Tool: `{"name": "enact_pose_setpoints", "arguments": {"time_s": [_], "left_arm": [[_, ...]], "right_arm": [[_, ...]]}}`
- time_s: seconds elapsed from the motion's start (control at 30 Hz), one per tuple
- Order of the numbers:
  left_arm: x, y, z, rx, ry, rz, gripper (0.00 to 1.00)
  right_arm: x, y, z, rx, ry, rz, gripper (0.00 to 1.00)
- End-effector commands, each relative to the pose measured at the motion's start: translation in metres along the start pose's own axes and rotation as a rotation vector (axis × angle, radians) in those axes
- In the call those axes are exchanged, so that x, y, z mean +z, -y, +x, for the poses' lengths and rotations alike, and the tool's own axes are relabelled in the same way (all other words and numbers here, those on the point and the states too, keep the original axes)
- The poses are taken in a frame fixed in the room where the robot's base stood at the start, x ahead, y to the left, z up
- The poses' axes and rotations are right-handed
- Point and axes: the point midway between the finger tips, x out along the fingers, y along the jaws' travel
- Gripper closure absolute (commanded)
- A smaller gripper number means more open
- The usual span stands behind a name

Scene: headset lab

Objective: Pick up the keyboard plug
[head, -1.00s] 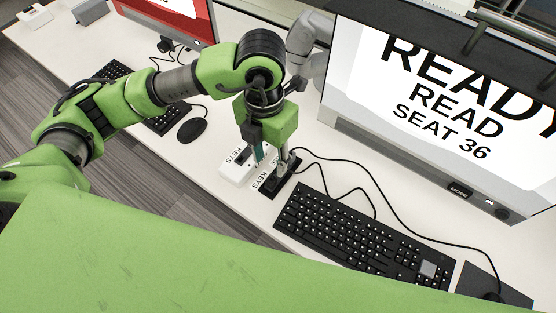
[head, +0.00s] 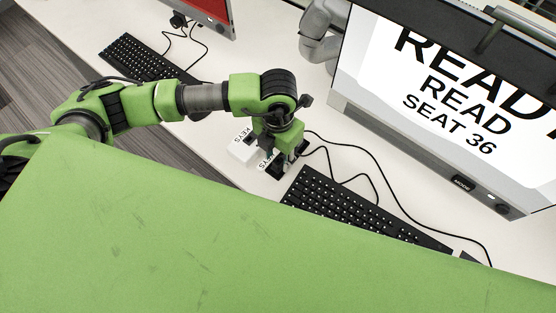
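My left gripper (head: 278,155) points down over a small black block (head: 277,167) on the white desk. The block has a white label with the lettering "KEYS". The gripper's fingers are small and partly hidden by its green body, so I cannot tell whether they are open or shut. I cannot make out the keyboard plug; the gripper covers much of the block. Black cables run from beside the block towards the black keyboard (head: 345,205), right of the gripper. My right gripper is not in view.
A large monitor (head: 430,90) reading "READY READ SEAT 36" stands at right. Another keyboard (head: 145,60) lies at upper left. A green surface covers the lower picture and hides the keyboard's near edge.

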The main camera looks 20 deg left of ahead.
Motion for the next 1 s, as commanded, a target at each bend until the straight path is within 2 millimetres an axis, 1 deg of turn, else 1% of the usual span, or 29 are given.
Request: {"name": "enact_pose_setpoints", "arguments": {"time_s": [0.03,0.1,0.2,0.4,0.43,0.53,0.57,0.87,1.0], "left_arm": [[-0.001,0.001,0.006,0.000,-0.004,0.000,0.65],[0.000,0.001,0.015,-0.001,-0.002,0.000,0.65],[0.000,0.000,0.021,0.000,-0.001,0.001,0.65],[0.000,0.000,0.023,0.000,0.000,0.001,0.65],[0.000,0.000,0.023,0.000,0.001,0.001,0.68],[0.000,0.000,0.023,0.000,0.001,0.001,0.94],[0.000,0.000,0.023,0.000,0.001,0.001,0.97],[0.000,0.000,0.022,-0.001,0.001,0.001,0.97],[0.001,0.000,0.019,-0.001,0.003,0.001,0.97]], "right_arm": [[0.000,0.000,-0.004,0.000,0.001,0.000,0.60],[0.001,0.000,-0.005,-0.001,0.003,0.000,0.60],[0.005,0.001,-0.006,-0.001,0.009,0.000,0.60],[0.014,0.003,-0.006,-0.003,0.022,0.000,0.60],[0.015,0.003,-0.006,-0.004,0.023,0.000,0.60],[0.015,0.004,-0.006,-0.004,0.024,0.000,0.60],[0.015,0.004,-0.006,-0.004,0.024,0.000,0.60],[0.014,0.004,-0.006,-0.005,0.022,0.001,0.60],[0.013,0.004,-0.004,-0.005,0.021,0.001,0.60]]}}
